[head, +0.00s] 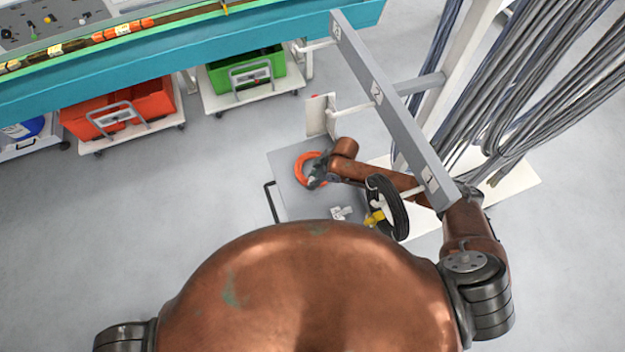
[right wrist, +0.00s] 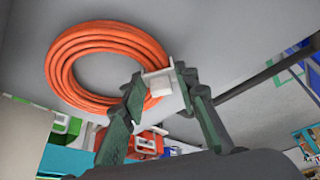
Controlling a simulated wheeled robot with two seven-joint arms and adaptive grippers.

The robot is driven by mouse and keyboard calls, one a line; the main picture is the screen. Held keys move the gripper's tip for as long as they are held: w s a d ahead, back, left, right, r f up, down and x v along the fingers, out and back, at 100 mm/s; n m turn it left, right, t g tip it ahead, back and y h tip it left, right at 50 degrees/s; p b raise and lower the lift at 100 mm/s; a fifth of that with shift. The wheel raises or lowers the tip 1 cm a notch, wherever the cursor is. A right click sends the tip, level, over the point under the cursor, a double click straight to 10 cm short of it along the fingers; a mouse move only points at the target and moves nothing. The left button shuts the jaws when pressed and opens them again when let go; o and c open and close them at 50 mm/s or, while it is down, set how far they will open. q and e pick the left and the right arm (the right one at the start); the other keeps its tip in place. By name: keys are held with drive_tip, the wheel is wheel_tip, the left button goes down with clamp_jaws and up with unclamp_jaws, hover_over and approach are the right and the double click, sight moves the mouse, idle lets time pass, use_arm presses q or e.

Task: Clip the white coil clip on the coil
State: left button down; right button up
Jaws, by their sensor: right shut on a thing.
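An orange coil (head: 299,171) lies on a grey board. In the right wrist view the coil (right wrist: 63,72) is a thick ring of several turns. My right gripper (head: 317,180) is at the coil's near side. It is shut on a white coil clip (right wrist: 160,84), which shows between the fingertips in the right wrist view. The clip is at the coil's lower right edge in that view and overlaps it; I cannot tell whether it is snapped around the turns. The left gripper is not in view.
More white clips (head: 342,213) lie on the grey board (head: 288,208). A black coil (head: 399,214) with a yellow clip (head: 374,218) hangs at the rack's peg 1. The grey rack bar (head: 400,110) passes above my right arm. Red (head: 118,107) and green (head: 246,72) crates stand farther back.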

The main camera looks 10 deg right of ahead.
drive_tip(key=shift+s+f, duration=0.2)
drive_tip(key=shift+f, duration=0.1)
drive_tip(key=o, duration=1.2)
drive_tip(key=shift+w+r, duration=0.1)
drive_tip(key=shift+c, duration=0.2)
drive_tip(key=o, duration=0.3)
drive_tip(key=shift+w, duration=0.1)
wheel_tip(320, 180, up, 7)
drive_tip(key=p, duration=0.7)
